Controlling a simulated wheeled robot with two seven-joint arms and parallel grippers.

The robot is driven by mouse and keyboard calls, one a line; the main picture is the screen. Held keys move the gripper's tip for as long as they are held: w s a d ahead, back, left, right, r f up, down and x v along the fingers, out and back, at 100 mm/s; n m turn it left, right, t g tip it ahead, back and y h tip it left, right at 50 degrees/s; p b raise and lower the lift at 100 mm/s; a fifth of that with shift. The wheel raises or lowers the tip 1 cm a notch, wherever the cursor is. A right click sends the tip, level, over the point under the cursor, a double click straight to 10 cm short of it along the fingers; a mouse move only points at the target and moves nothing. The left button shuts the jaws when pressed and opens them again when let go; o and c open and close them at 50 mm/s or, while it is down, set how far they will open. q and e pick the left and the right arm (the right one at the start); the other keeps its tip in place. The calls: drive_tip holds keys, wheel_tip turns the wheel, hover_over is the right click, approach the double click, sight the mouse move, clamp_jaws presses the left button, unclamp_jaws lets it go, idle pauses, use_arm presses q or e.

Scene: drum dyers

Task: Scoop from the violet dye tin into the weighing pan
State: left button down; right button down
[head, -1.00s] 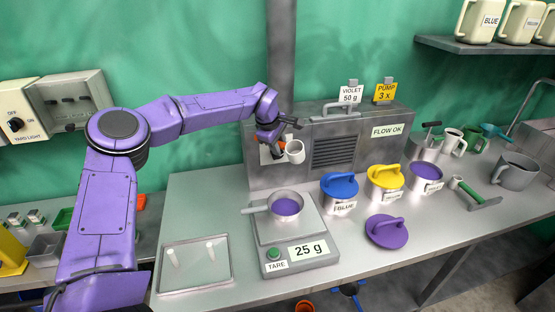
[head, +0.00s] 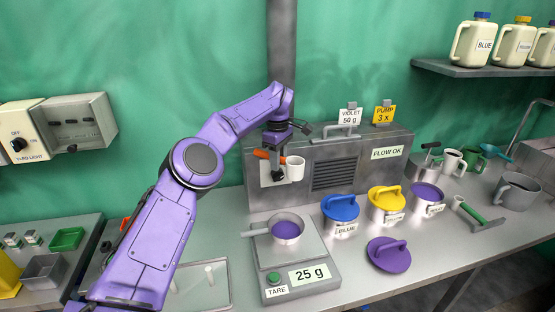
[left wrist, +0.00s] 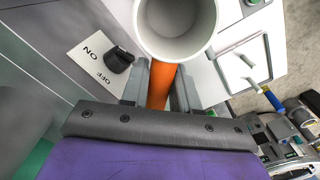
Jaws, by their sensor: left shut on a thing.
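The scoop, a white cup (head: 295,168) with an orange handle (head: 262,154), is held by my left gripper (head: 277,153), which is shut on the handle. In the left wrist view the cup (left wrist: 176,25) shows a pale inside with no violet visible. The open violet dye tin (head: 428,197) stands at the right end of the row of tins, violet dye inside. The violet lid (head: 388,254) lies on the bench in front. The weighing pan (head: 286,229) holds some violet and sits on the scale (head: 310,293), which reads 25 g. The scoop is above and behind the pan, apart from it.
A grey machine (head: 385,140) with a grille stands behind the scoop; a sign reads VIOLET 50 g (head: 350,116). Closed blue (head: 340,212) and yellow (head: 387,203) tins stand between pan and violet tin. A clear tray (head: 205,287) lies left of the scale.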

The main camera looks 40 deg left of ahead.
use_arm(q)
drive_tip(key=shift+r, duration=2)
